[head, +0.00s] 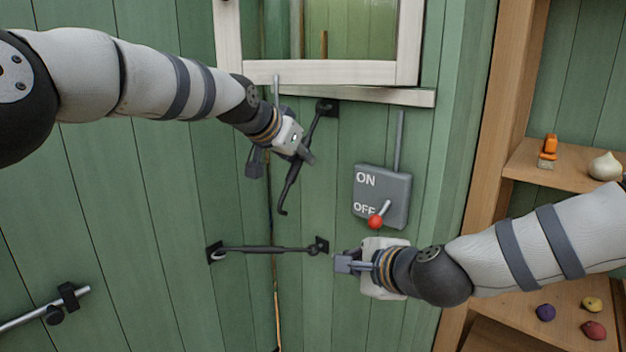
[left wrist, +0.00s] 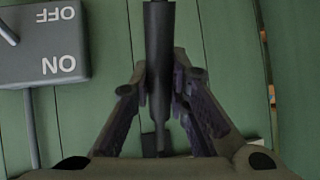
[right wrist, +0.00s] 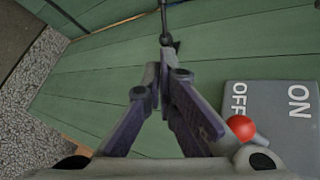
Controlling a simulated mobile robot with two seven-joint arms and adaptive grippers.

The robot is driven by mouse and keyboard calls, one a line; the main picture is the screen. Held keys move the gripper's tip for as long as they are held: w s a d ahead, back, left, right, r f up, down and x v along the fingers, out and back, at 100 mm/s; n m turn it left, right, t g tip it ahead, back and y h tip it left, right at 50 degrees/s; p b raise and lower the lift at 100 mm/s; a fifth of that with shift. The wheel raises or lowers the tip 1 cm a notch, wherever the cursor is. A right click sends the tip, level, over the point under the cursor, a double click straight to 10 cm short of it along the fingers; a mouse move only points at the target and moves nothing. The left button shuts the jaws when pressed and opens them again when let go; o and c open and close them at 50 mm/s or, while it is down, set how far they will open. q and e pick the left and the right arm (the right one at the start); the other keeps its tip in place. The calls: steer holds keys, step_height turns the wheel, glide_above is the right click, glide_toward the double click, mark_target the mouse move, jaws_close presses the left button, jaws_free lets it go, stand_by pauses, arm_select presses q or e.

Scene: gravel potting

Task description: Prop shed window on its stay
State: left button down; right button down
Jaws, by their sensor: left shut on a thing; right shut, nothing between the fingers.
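The shed window (head: 335,72) has a pale frame and sits above a pale sill (head: 400,96); I cannot tell how far it stands open. A thin black bar with a hooked lower end (head: 284,200), apparently the stay, slants down from a bracket just under the sill. My left gripper (head: 306,154) is shut on this bar partway along it; the dark bar also runs between the fingers in the left wrist view (left wrist: 160,60). My right gripper (head: 342,262) is shut and empty, just right of a horizontal black hook bar (head: 265,249) on the wall.
A grey switch box (head: 382,195) marked ON and OFF has a red-knobbed lever (head: 376,221) pointing down, just above my right gripper. Wooden shelves (head: 560,170) with small items stand at the right. A grey door handle (head: 45,308) is at lower left.

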arm_select(q)
steer(key=shift+f, duration=0.1)
arm_select(e)
steer(key=w+r+m+t, duration=0.2)
steer(key=w+r+m, duration=0.15)
steer(key=r, duration=0.85)
steer(key=w+a, duration=0.7)
steer(key=shift+f+n+y, duration=0.35)
steer(key=shift+y, duration=0.05)
steer(key=shift+a, duration=0.1)
